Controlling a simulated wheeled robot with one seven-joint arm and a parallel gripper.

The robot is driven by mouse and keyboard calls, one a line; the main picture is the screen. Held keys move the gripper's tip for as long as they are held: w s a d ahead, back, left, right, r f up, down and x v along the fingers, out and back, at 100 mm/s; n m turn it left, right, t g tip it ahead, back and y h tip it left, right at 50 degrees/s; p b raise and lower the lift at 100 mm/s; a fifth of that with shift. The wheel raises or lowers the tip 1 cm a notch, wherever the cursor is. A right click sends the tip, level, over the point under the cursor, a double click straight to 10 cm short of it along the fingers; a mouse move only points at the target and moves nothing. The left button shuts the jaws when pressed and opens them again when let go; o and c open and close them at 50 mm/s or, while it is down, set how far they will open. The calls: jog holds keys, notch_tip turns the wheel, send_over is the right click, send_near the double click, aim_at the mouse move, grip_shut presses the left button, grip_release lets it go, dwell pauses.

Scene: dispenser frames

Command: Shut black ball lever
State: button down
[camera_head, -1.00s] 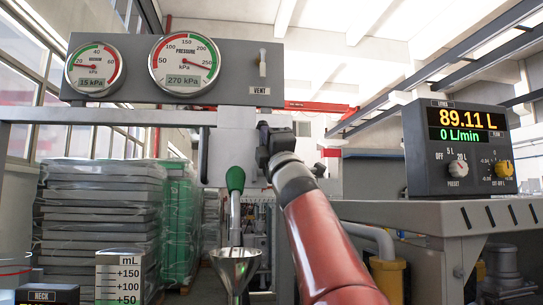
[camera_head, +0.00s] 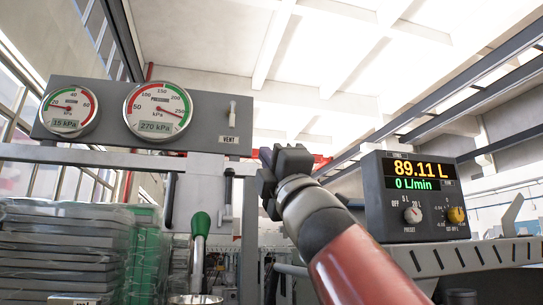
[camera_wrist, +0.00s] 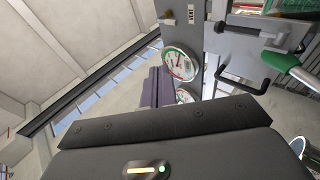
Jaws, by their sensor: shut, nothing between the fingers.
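My gripper (camera_head: 283,168) is shut and empty, raised just right of and below the gauge panel's lower right corner in the head view. Its dark body also fills the bottom of the wrist view (camera_wrist: 165,150). I cannot make out a black ball on any lever. A green-handled lever (camera_head: 200,225) stands upright on the dispenser, left of and below my gripper; it also shows at the right of the wrist view (camera_wrist: 290,68). A black U-shaped handle (camera_wrist: 243,82) is beside it there. A pale vent lever (camera_head: 232,113) points up on the panel.
The gauge panel (camera_head: 99,98) carries two dials, reading 15 and 270 kPa. A display box (camera_head: 412,225) at right reads 89.11 L and 0 L/min. Wrapped stacked trays (camera_head: 70,255) stand at left. A steel funnel rim (camera_head: 195,299) shows at the bottom.

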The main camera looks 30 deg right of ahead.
jog(key=shift+s+a, duration=0.15)
jog(key=shift+s, duration=1.95)
